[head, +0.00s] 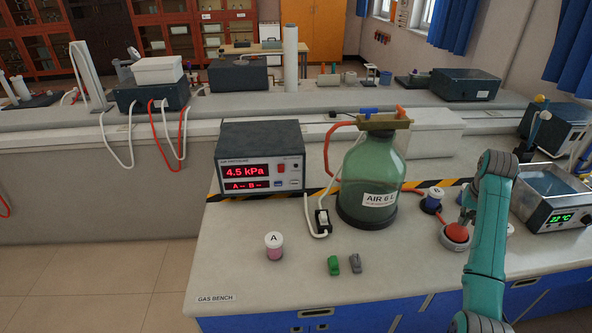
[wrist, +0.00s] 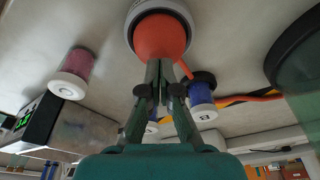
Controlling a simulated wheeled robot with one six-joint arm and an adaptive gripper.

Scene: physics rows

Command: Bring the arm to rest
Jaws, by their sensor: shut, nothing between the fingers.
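My gripper (wrist: 160,68) is shut and empty in the wrist view, its two dark fingers together at the tips. In the head view my teal arm reaches up from the bottom right and bends down over the bench. The red button (head: 457,234) shows just left of the arm. The gripper's fingertips are mostly hidden behind the arm there.
Near the button stand blue jar B (head: 432,200), the green AIR bottle (head: 372,180) and a water bath (head: 558,203). A pink jar (wrist: 79,64) is beside the button. Jar A (head: 274,246) and small green (head: 333,265) and grey (head: 355,263) pieces are farther left.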

